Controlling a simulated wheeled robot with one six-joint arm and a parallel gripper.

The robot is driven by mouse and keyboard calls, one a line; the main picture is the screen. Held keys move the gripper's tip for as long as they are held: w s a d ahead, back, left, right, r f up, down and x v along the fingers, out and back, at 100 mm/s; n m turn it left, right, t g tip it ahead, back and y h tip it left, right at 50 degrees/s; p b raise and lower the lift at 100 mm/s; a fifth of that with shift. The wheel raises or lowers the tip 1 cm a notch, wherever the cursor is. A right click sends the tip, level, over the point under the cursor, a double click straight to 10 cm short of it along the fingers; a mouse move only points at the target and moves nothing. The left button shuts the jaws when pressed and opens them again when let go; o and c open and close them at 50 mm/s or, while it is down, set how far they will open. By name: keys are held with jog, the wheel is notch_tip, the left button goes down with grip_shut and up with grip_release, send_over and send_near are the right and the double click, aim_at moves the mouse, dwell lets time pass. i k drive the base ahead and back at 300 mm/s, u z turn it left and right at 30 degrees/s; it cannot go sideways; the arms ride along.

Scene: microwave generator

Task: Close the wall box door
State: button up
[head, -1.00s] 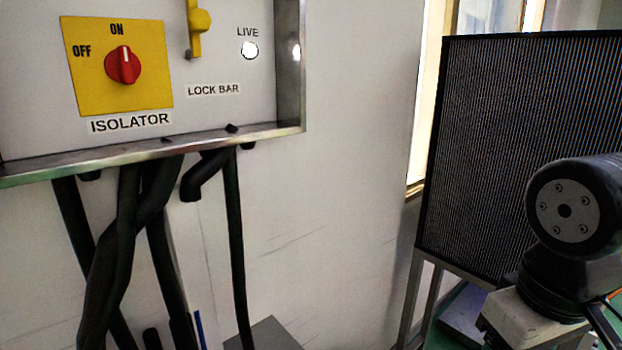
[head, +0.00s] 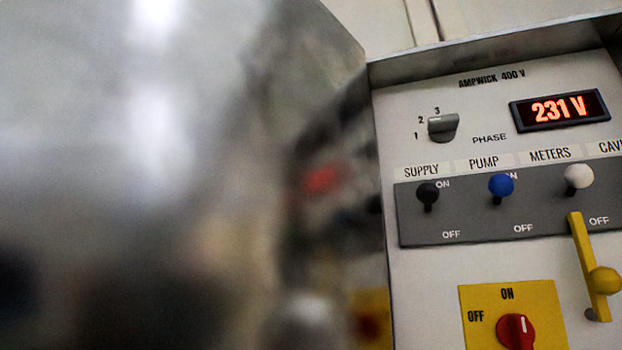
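The wall box (head: 386,130) fills the right side of the head view, and its front panel is exposed. Its door (head: 150,150) is open, a shiny metal sheet standing out from the box's left edge and filling the left half of the view. The door's surface shows blurred reflections of the panel, including red and yellow patches. The door's handle or latch, if any, does not show. My gripper is out of view, so its place relative to the door cannot be seen.
The panel holds a 231 V display (head: 559,110), a phase knob (head: 443,127), several switches including a blue one (head: 501,186), a yellow lock bar (head: 592,270) and a red isolator knob (head: 517,332) pointing to ON. Pale wall (head: 480,18) shows above.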

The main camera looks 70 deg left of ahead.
aim_at(175, 174)
jog(key=z, duration=0.25)
jog(key=k, duration=2.15)
jog(key=u, duration=1.2)
